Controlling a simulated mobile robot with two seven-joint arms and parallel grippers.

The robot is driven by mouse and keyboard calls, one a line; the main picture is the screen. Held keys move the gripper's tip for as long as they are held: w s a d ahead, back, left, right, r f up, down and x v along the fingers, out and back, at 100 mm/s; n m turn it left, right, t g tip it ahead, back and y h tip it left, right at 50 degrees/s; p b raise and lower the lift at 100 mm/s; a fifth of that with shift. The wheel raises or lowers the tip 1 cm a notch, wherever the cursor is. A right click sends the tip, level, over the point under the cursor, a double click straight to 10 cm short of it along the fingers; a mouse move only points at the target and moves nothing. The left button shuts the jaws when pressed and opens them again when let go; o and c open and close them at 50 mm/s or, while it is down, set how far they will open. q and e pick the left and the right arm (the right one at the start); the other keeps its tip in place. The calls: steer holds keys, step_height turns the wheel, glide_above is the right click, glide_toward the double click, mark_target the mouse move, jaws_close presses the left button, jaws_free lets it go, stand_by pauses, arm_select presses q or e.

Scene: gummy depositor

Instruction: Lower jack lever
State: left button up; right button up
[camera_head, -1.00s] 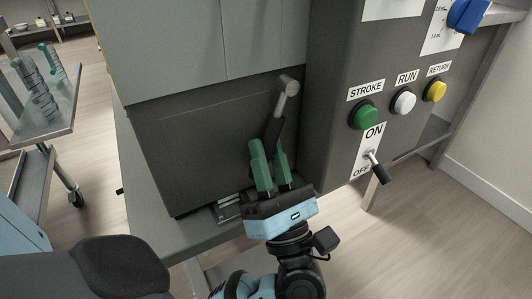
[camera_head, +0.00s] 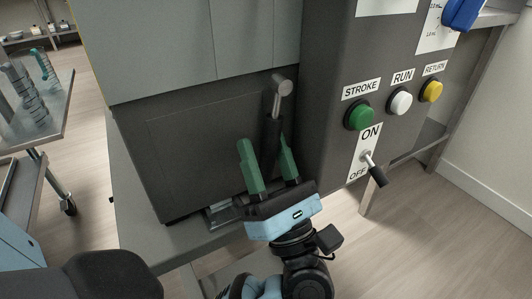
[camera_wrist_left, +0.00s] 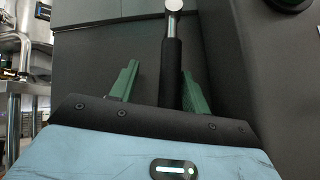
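The jack lever (camera_head: 271,138) has a black grip and a silver upper end with a round cap. It stands nearly upright, leaning slightly right, in front of the dark lower panel of the machine. My left gripper (camera_head: 263,143) has green fingers and is open, with the lever showing between them. The wrist view also shows the lever (camera_wrist_left: 170,65) between the spread fingers of my left gripper (camera_wrist_left: 160,69), nearer the right finger. I cannot tell whether that finger touches it. The lever's lower end is hidden behind the gripper body. My right gripper is not in view.
The machine's control face holds a green STROKE button (camera_head: 359,117), a white RUN button (camera_head: 401,101), a yellow RETURN button (camera_head: 431,91) and an ON/OFF toggle (camera_head: 374,169). A metal plate (camera_head: 222,214) lies at the lever's foot. A cart (camera_head: 55,125) stands at left.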

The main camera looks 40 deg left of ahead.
arm_select(q)
steer(key=shift+f, duration=0.15)
steer(key=shift+s+d+f, duration=0.1)
steer(key=shift+d+f, duration=0.1)
steer(key=shift+f, duration=0.05)
steer(key=v, duration=0.7)
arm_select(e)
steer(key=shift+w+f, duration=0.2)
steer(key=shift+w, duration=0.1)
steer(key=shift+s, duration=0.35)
arm_select(q)
steer(key=shift+r, duration=0.15)
